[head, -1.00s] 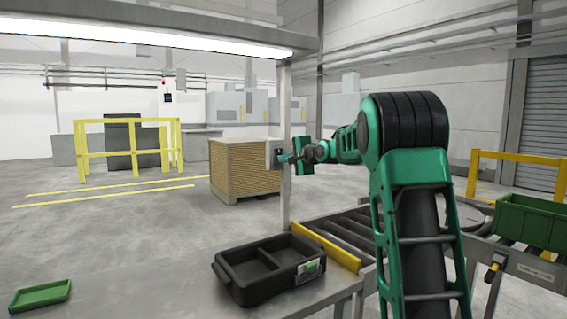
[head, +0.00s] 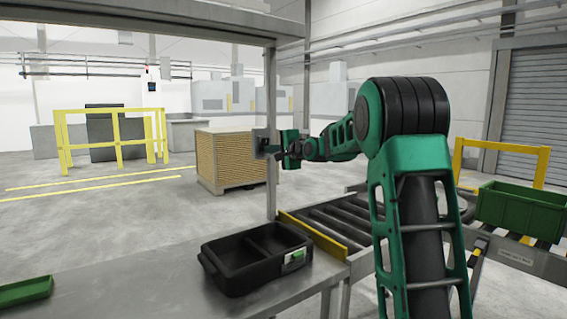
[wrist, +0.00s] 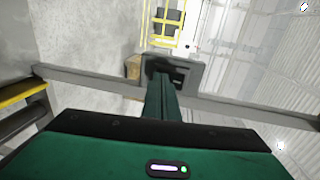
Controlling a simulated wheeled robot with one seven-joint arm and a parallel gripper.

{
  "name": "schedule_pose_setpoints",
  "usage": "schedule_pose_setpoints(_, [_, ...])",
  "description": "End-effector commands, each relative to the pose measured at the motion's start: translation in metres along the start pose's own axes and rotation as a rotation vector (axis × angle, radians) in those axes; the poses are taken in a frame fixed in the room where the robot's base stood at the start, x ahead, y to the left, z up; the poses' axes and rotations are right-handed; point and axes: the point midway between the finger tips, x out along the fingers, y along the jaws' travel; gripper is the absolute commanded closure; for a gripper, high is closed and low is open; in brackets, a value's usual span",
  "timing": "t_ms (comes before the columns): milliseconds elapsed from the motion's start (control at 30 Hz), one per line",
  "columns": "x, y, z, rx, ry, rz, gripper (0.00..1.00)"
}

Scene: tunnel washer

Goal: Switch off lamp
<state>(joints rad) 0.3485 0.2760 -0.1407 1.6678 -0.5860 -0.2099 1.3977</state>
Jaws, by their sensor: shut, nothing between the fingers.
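The lamp (head: 190,27) is a long overhead bar across the top left of the head view; its underside is grey and unlit. The switch box (head: 262,138) is a small grey box on the upright post. In the wrist view the switch box (wrist: 180,72) lies right ahead of the fingers, which partly hide its face. My gripper (head: 279,151) is shut and empty, close in front of the box. In the wrist view my gripper (wrist: 159,70) overlaps the box; I cannot tell whether the fingertips touch it.
A black tray (head: 255,262) sits on the grey bench (head: 130,285), with a green tray (head: 25,291) at its left. A roller conveyor (head: 340,227) and a green crate (head: 522,212) are at the right. A pallet box (head: 225,160) and yellow railing (head: 112,140) stand behind on open floor.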

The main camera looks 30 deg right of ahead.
Motion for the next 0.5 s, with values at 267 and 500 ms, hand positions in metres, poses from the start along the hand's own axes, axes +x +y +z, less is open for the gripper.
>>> schedule_pose_setpoints(267, [-0.049,0.021,-0.001,0.003,0.003,0.007,1.0])
schedule_pose_setpoints(500, [-0.089,0.036,0.002,0.003,-0.001,0.008,1.0])
